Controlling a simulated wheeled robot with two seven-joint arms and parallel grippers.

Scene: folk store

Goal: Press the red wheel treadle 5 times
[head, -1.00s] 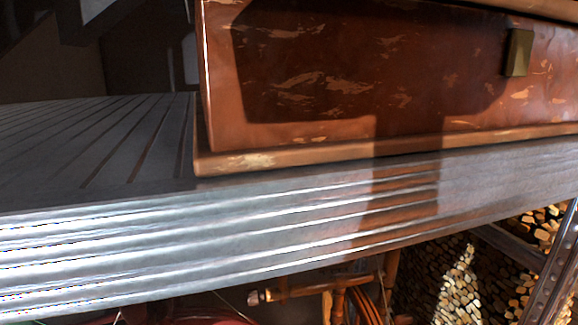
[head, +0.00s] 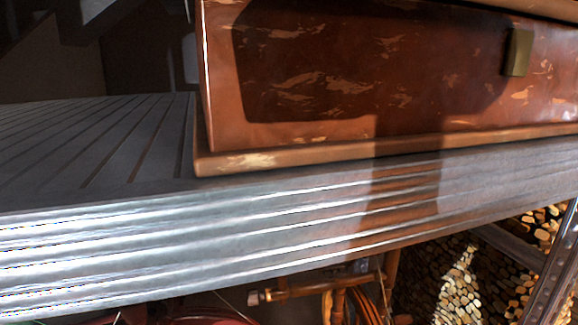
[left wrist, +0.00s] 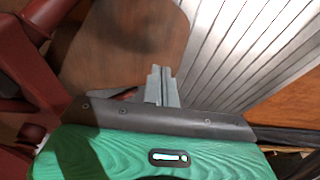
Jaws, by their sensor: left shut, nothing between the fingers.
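My left gripper (left wrist: 162,86) shows in the left wrist view with its grey fingers closed together and nothing between them. Red painted parts (left wrist: 24,75), which look like pieces of the red wheel's frame, stand at the left edge of that view, beside the gripper. I cannot make out the treadle for certain. In the head view only a thin red curved piece (head: 198,319) shows at the bottom edge, below the grey ribbed edge. Neither gripper shows in the head view.
A worn brown chest or drawer (head: 340,75) with a brass handle (head: 517,52) stands on a grey slatted surface (head: 100,135). Wooden spindle parts (head: 340,290) and stacked firewood (head: 460,285) lie below it. Grey slats (left wrist: 240,50) also fill the right of the left wrist view.

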